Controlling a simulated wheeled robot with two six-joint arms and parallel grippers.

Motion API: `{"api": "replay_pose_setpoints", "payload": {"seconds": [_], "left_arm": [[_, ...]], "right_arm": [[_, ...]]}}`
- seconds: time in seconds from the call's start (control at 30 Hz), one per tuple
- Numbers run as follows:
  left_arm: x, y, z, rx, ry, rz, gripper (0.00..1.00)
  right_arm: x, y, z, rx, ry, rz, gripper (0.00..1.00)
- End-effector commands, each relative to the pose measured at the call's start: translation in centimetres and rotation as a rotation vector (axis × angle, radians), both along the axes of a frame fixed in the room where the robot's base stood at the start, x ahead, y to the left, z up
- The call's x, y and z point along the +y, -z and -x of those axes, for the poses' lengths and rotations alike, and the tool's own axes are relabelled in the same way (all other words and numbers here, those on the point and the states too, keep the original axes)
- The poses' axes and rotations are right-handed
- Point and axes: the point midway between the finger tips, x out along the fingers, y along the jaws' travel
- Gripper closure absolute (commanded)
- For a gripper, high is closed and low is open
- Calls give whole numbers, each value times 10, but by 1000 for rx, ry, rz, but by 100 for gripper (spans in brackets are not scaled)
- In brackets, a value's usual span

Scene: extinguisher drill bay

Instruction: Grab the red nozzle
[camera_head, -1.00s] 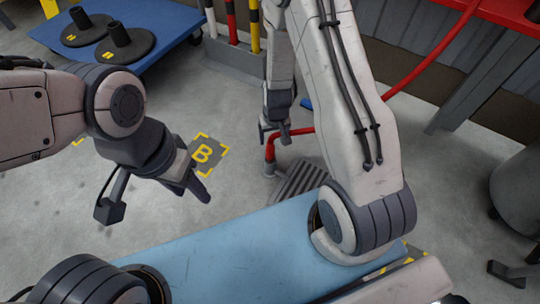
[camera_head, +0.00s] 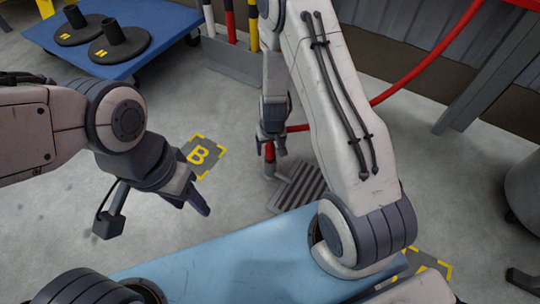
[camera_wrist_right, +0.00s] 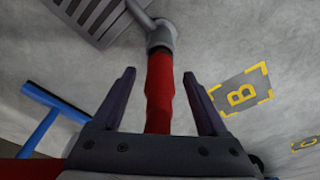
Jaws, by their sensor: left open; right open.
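The red nozzle (camera_wrist_right: 158,88) stands out between the two fingers of my right gripper (camera_wrist_right: 157,76) in the right wrist view. The fingers flank it with a gap on each side. A grey collar (camera_wrist_right: 161,36) sits at its far end. In the head view the nozzle (camera_head: 270,152) shows just under my right gripper (camera_head: 272,145), whose fingers partly hide it. My right gripper is open. My left gripper (camera_head: 153,216) is open and empty, above the floor at the left, well apart from the nozzle.
A red hose (camera_head: 428,58) runs from the upper right toward the nozzle. A grey slatted plate (camera_head: 297,187) lies beside it. A blue T-shaped bar (camera_wrist_right: 45,118) shows in the wrist view. A blue cart (camera_head: 135,35) stands at upper left. Bare floor surrounds the "B" marker (camera_head: 199,155).

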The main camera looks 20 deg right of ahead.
Motion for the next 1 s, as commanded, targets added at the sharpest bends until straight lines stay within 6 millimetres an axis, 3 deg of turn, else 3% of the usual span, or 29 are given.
{"api": "replay_pose_setpoints", "payload": {"seconds": [0.07,0.1,0.27,0.3,1.0], "left_arm": [[0,-1,0,0,0,0,50],[0,-1,0,0,0,0,50],[0,-1,0,0,0,0,50],[0,-1,0,0,0,0,50],[0,-1,0,0,0,0,50]], "right_arm": [[0,-1,0,0,0,0,24],[0,-1,0,0,0,0,32],[0,-1,0,0,0,0,93],[0,-1,0,0,0,0,100],[0,-1,0,0,0,0,100]]}}
